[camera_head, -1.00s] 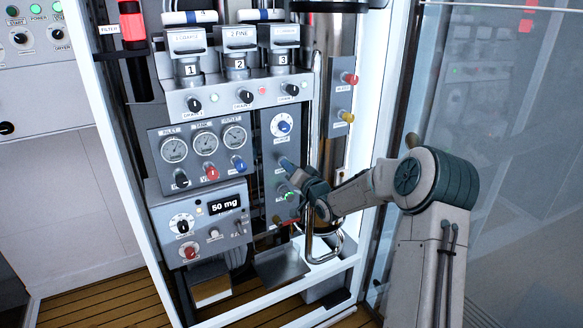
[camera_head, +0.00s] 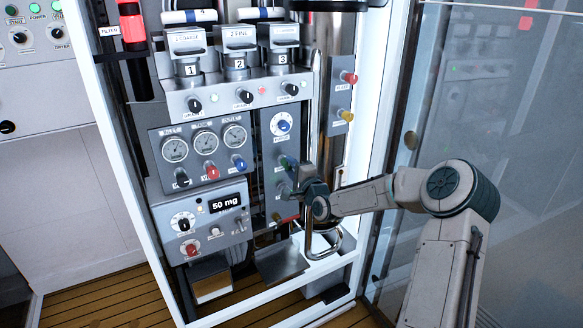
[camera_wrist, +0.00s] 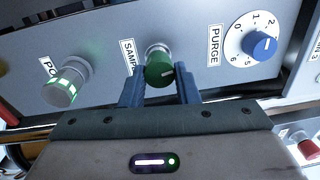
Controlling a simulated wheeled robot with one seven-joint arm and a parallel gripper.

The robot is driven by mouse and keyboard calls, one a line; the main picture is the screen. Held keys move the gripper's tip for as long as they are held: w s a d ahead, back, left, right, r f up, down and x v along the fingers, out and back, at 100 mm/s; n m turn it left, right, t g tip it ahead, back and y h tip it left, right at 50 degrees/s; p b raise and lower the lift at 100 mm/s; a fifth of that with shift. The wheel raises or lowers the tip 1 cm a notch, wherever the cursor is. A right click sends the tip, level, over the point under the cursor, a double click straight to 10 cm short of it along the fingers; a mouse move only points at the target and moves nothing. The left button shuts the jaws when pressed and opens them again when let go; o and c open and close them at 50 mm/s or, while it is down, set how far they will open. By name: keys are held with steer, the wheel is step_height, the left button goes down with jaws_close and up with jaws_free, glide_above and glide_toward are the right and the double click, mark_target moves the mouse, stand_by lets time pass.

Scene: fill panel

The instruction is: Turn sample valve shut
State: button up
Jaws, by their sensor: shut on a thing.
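The sample valve is a round green knob (camera_wrist: 159,71) on the grey panel, seen in the wrist view beside a partly hidden label starting "SAMP". My gripper (camera_wrist: 160,84) is shut on this knob, with one blue-grey finger on each side of it. In the head view my gripper (camera_head: 293,180) is at the narrow grey panel, below the white dial, and it hides part of the knob area. How far the valve is turned cannot be read.
The blue PURGE knob (camera_wrist: 263,45) with its numbered dial sits right of the valve in the wrist view. A green-lit knob (camera_wrist: 66,86) is on the left.

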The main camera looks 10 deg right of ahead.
steer(key=shift+f+m, duration=0.1)
steer(key=shift+m, duration=1)
steer(key=o, duration=1)
steer(key=shift+c, duration=0.2)
steer(key=v, duration=1.4)
steer(key=shift+a, duration=0.1)
